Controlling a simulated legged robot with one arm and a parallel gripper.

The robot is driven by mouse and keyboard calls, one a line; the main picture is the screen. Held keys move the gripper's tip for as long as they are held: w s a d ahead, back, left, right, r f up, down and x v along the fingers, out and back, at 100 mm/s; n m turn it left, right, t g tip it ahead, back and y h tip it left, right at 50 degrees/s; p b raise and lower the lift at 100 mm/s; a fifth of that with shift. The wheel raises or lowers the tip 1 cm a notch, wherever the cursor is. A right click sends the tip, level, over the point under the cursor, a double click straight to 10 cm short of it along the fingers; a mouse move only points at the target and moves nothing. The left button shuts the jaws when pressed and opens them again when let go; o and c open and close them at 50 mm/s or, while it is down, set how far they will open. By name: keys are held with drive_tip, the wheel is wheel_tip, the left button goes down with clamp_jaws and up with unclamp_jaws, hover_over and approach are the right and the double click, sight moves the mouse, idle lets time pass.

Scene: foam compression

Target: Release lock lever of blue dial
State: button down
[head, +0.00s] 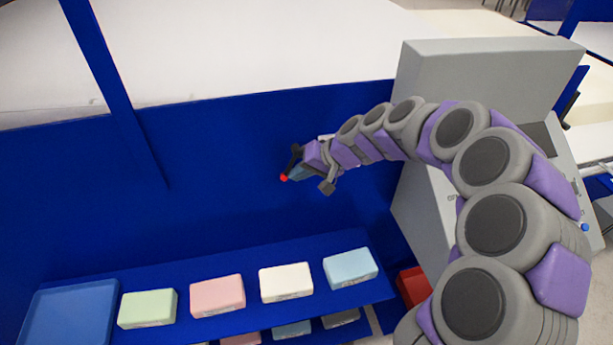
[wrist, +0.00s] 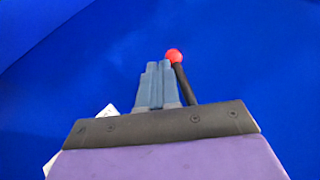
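My gripper (head: 293,173) is in front of the dark blue panel, left of the grey machine. In the wrist view its blue-grey fingers (wrist: 158,70) lie close together with nothing visible between them. A black rod with a red ball end (wrist: 173,56) stands just right of the fingers; the red ball (head: 284,178) also shows at the gripper's tip in the head view. I cannot tell what the rod is fixed to. A small blue knob (head: 584,227) is on the right side of the grey machine, far from my gripper. No lock lever can be made out beside it.
The grey machine (head: 480,75) stands at the right, partly hidden by my arm. A blue shelf (head: 200,287) at the lower left holds green, pink, white and light blue blocks, with a blue tray (head: 70,315) at its left end. A red box (head: 413,284) sits near the machine's foot.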

drive_tip(key=shift+s+a+r+m+g+y+b, duration=0.1)
drive_tip(key=shift+s+a+r+m+y+b, duration=0.1)
drive_tip(key=shift+a+y+b, duration=0.4)
drive_tip(key=shift+s+a+r+m+g+y+b, duration=0.1)
drive_tip(key=shift+s+a+r+m+y+b, duration=0.2)
drive_tip(key=shift+a+y, duration=0.6)
drive_tip(key=shift+s+a+r+m+g+y+b, duration=0.15)
drive_tip(key=shift+a+y+b, duration=0.4)
drive_tip(key=shift+a, duration=0.3)
drive_tip(key=s+d+f, duration=0.1)
drive_tip(key=d+f, duration=0.2)
drive_tip(key=d, duration=0.9)
drive_tip(key=shift+d+f+b, duration=0.3)
drive_tip(key=shift+f+b, duration=0.1)
